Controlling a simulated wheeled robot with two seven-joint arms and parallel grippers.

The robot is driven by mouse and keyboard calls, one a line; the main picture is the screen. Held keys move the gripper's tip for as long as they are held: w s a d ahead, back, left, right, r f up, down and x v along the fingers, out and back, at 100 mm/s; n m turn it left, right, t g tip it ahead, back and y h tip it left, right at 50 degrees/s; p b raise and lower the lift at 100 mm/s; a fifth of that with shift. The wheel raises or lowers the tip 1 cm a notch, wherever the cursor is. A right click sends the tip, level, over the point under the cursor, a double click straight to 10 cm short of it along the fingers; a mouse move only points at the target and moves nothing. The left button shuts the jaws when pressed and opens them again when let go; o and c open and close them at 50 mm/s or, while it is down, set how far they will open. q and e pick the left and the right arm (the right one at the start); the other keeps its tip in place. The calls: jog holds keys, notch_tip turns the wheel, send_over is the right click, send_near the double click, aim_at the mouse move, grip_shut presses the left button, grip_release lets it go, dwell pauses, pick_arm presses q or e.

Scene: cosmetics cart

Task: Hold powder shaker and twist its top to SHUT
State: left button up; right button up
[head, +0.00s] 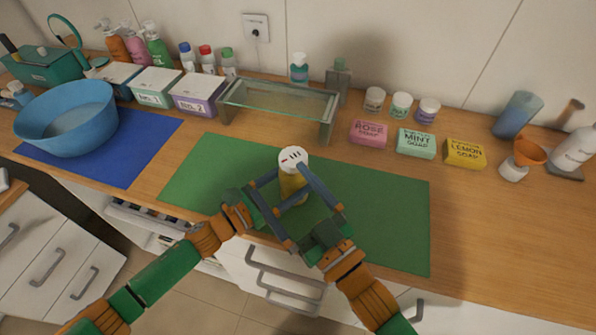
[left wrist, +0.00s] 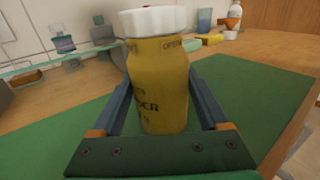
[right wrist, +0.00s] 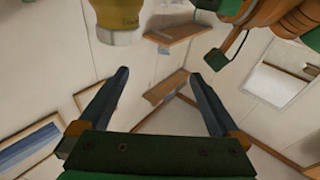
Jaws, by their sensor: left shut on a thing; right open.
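The powder shaker has a yellow body (head: 289,189) and a white top (head: 293,156) with dark slots. It stands roughly upright over the green mat (head: 215,165). My left gripper (head: 291,183) is shut on its body; in the left wrist view the body (left wrist: 158,90) sits between both fingers, under the white cap (left wrist: 154,20), with printed lettering partly readable. My right gripper (head: 275,178) is open, its fingers reaching towards the shaker from the lower right. In the right wrist view the space between its fingers (right wrist: 165,80) is empty; the shaker (right wrist: 112,12) appears inverted at the upper left.
A glass-topped stand (head: 275,102) is behind the mat. Pink (head: 368,134), mint (head: 416,143) and yellow (head: 465,153) soaps line the right rear. A blue basin (head: 65,118) stands left on a blue mat (head: 140,155). The counter at right front is clear.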

jog(key=a+n+g+y, duration=0.3)
jog(key=n+y, duration=0.1)
jog(key=y, duration=0.1)
pick_arm(q)
jog(key=shift+w+f, duration=0.1)
jog(key=shift+w, duration=0.05)
jog(key=shift+d, duration=0.1)
pick_arm(e)
jog(key=n+g, duration=0.2)
jog(key=g, duration=0.4)
send_near(281, 154)
jog(key=x, duration=1)
jog(key=shift+w+a+f, duration=0.2)
jog(key=shift+w+f, duration=0.15)
jog(key=shift+c, duration=0.2)
